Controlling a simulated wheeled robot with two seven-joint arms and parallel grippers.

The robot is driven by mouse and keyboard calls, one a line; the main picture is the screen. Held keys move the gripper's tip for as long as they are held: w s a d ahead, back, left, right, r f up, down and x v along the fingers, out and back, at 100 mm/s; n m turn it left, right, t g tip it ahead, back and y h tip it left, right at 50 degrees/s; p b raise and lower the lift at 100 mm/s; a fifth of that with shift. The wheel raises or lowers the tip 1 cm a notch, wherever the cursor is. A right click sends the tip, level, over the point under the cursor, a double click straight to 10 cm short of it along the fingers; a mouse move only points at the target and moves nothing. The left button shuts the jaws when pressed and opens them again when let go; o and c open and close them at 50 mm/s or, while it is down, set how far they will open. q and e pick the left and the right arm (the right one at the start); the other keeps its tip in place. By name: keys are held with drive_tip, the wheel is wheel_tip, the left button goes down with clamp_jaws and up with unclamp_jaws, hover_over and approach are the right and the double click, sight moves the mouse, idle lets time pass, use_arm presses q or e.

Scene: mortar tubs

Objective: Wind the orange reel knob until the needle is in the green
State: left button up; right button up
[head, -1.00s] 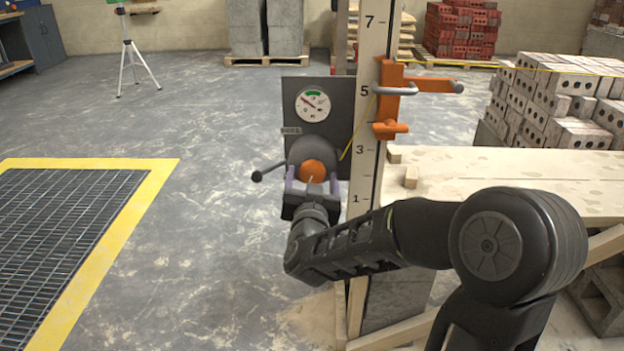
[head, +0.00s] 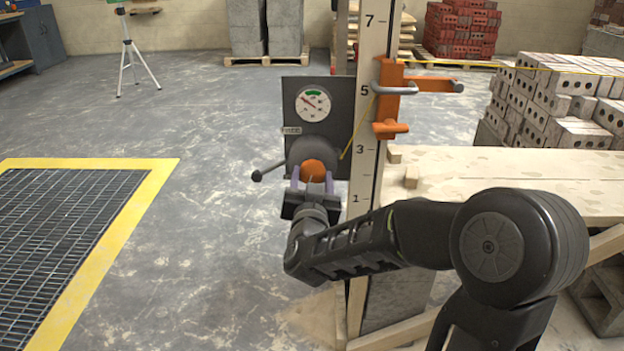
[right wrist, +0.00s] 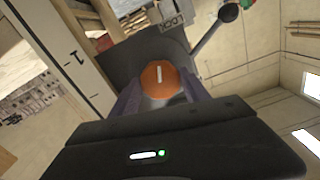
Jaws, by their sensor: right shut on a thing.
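The orange reel knob (head: 313,170) sits on the front of a round grey reel housing (head: 313,151) on a dark upright panel (head: 341,130). My left gripper is out of view.
A lever with a black ball (head: 257,175) sticks out left of the housing, near a small lock label (head: 291,131). A numbered post (head: 367,120) with an orange clamp (head: 391,100) stands close on the right, beside a wooden bench (head: 510,175).

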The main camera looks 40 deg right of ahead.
drive_tip(key=shift+f+m+b, duration=0.15)
drive_tip(key=shift+m+b, duration=1.75)
drive_tip(key=shift+m, duration=0.1)
drive_tip(key=m+b, duration=0.4)
drive_tip(key=shift+m, duration=0.3)
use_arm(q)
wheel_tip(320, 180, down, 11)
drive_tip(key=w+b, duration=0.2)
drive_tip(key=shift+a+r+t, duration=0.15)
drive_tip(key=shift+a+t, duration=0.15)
use_arm(e)
drive_tip(key=shift+m, duration=1.6)
drive_tip(key=shift+r, duration=0.2)
drive_tip(key=o, duration=1.4)
use_arm(q)
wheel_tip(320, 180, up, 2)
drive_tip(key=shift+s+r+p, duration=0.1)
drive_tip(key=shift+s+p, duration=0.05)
drive_tip(key=shift+p, duration=0.7)
use_arm(e)
drive_tip(key=v, duration=0.7)
drive_tip(key=shift+s+a, duration=0.3)
